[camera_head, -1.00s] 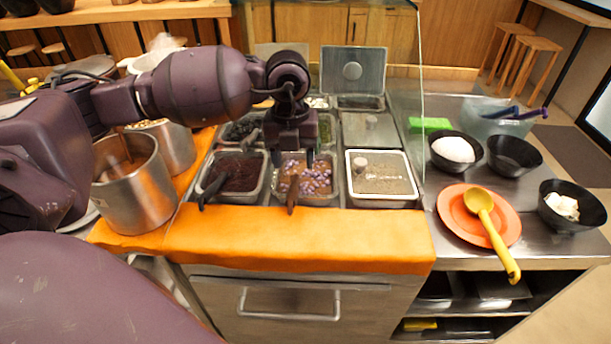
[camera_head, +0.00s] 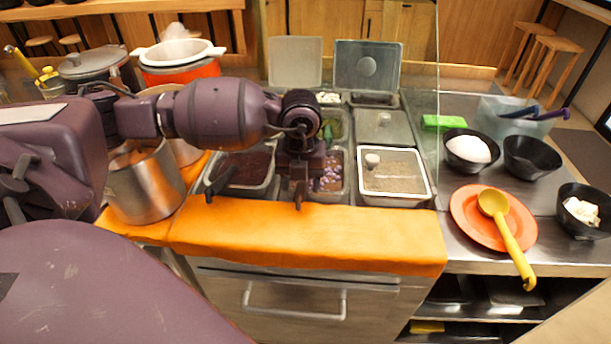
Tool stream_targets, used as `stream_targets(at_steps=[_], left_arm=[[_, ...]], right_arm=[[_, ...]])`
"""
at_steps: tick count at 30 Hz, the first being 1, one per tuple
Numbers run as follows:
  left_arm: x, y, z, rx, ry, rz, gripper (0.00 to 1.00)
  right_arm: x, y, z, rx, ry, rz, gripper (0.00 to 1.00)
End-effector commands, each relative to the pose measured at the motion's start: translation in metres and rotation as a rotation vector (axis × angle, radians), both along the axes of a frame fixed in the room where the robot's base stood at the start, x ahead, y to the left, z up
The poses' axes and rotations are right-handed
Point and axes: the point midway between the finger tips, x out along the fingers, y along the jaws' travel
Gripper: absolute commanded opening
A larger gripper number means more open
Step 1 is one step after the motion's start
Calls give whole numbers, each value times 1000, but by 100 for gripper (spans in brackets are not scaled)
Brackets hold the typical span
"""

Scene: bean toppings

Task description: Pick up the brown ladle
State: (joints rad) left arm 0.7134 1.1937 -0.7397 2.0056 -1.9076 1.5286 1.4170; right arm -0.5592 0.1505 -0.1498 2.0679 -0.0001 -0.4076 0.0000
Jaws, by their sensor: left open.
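The brown ladle (camera_head: 299,200) rests in the middle front tray (camera_head: 331,199) of purple-speckled toppings. Its handle sticks out over the tray's front rim, and its upper part is hidden behind my left gripper. My left gripper (camera_head: 302,180) is open and points down over the handle, with its tips close to it. I cannot tell whether they touch the handle. My right gripper is not in view.
A tray of dark beans (camera_head: 242,172) with a black ladle is on the left. A covered tray (camera_head: 394,178) is on the right. A metal pot (camera_head: 146,185) stands left. An orange plate (camera_head: 470,230) holds a yellow ladle (camera_head: 512,240). The orange counter front (camera_head: 310,238) is clear.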

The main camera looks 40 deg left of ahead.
Motion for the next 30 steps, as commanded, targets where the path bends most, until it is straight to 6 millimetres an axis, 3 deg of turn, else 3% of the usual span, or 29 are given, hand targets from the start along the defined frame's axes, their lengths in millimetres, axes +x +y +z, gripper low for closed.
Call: stream_targets(at_steps=[3,11,21,30], left_arm=[[0,0,-15,-1,3,0,55],[0,0,-16,-1,-1,0,54],[0,0,-16,0,0,0,2],[1,0,-14,0,-1,0,0]], right_arm=[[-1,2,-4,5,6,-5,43],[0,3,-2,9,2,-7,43],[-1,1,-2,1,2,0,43],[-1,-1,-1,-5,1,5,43]])
